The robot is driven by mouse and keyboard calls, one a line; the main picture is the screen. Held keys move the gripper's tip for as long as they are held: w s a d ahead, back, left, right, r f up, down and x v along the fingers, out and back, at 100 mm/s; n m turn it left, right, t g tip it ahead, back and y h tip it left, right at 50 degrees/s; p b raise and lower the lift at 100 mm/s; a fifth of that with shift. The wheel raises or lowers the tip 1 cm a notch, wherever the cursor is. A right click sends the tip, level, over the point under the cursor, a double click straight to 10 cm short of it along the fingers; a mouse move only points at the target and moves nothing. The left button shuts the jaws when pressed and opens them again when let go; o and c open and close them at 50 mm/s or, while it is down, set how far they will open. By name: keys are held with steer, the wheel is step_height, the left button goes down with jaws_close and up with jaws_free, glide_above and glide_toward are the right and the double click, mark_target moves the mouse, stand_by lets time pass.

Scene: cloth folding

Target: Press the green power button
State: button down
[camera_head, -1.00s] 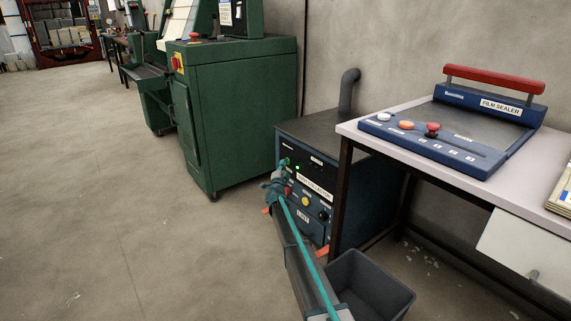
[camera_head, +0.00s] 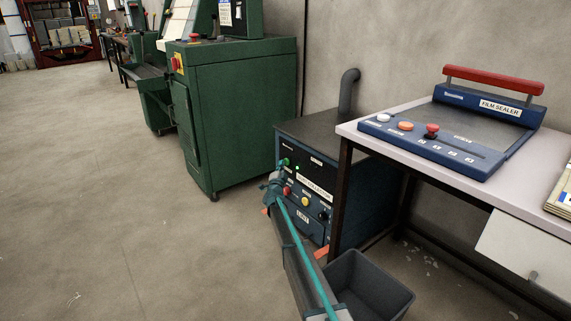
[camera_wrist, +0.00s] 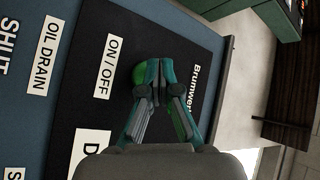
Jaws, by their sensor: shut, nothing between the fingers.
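The green power button (camera_head: 285,162) is at the upper left of the dark control panel on the blue machine (camera_head: 362,196). In the wrist view the round green button (camera_wrist: 138,75) lies beside the ON/OFF label (camera_wrist: 108,68), partly hidden behind my fingertips. My gripper (camera_wrist: 154,70) is shut and empty, its tips overlapping the button's right edge in that view. In the head view my gripper (camera_head: 279,175) is close to the panel, just below the button. I cannot tell whether the tips touch the button.
A red button (camera_head: 287,191), a yellow button (camera_head: 305,202) and a black knob (camera_head: 323,216) sit lower on the panel. The film sealer table (camera_head: 346,150) stands close on the right. A dark bin (camera_head: 385,300) is on the floor. The floor at left is clear.

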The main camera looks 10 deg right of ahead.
steer(key=s+a, duration=0.1)
steer(key=a+p, duration=0.1)
steer(key=a, duration=0.1)
steer(key=s+a, duration=0.1)
steer(key=a, duration=0.1)
steer(key=shift+s+p, duration=0.3)
steer(key=shift+p, duration=0.05)
steer(key=shift+a, duration=0.1)
